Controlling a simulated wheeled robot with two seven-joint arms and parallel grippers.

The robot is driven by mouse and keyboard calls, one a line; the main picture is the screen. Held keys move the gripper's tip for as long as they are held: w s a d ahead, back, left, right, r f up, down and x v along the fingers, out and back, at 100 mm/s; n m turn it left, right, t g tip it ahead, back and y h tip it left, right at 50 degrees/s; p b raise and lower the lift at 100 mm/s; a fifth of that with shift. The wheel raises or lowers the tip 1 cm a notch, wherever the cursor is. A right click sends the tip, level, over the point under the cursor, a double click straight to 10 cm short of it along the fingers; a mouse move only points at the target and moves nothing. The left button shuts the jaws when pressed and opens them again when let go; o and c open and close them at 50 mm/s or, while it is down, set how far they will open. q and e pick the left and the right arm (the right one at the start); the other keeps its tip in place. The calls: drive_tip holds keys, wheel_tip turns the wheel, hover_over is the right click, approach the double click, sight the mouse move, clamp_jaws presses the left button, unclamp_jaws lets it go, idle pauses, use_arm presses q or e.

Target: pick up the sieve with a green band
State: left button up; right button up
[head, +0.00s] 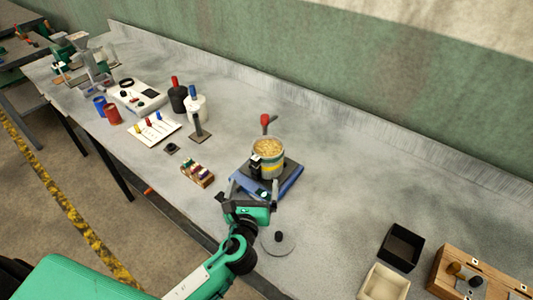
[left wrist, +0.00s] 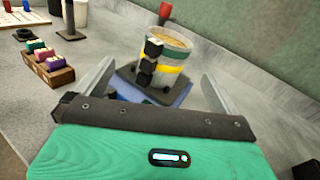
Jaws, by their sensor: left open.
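The sieve with a green band (left wrist: 178,54) is the upper part of a pale round stack, with a yellow-banded part (left wrist: 174,69) below it; I cannot tell where they join. The stack also shows in the head view (head: 271,161), with tan grain visible at its top. It stands upright on a dark plate over a blue base (head: 287,187). Black blocks on its near side hide part of the bands. My left gripper (head: 254,187) is open and empty, in front of the stack, with its fingers (left wrist: 158,78) spread toward either side. My right gripper is out of view.
A red-topped object (head: 265,120) stands just behind the stack. A rack of small coloured pieces (head: 198,175) is to its left, and a round lid with a black knob (head: 278,243) lies in front. A black box (head: 401,246) and wooden case (head: 450,284) are at right.

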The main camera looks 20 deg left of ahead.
sight(265, 158)
use_arm(q)
drive_tip(key=w+p, duration=0.1)
drive_tip(key=w, duration=0.3)
drive_tip(key=w+m+p, duration=0.1)
drive_tip(key=w, duration=0.4)
drive_tip(key=w+m+p, duration=0.1)
drive_tip(key=w, duration=0.3)
drive_tip(key=shift+w+a+r+t+h+p, duration=0.15)
drive_tip(key=shift+w+r+t+h+p, duration=0.15)
drive_tip(key=shift+w+p, duration=0.1)
drive_tip(key=shift+w, duration=0.3)
drive_tip(key=shift+s, duration=0.1)
drive_tip(key=shift+c, duration=0.2)
drive_tip(key=c, duration=1.4)
drive_tip(key=shift+c, duration=0.8)
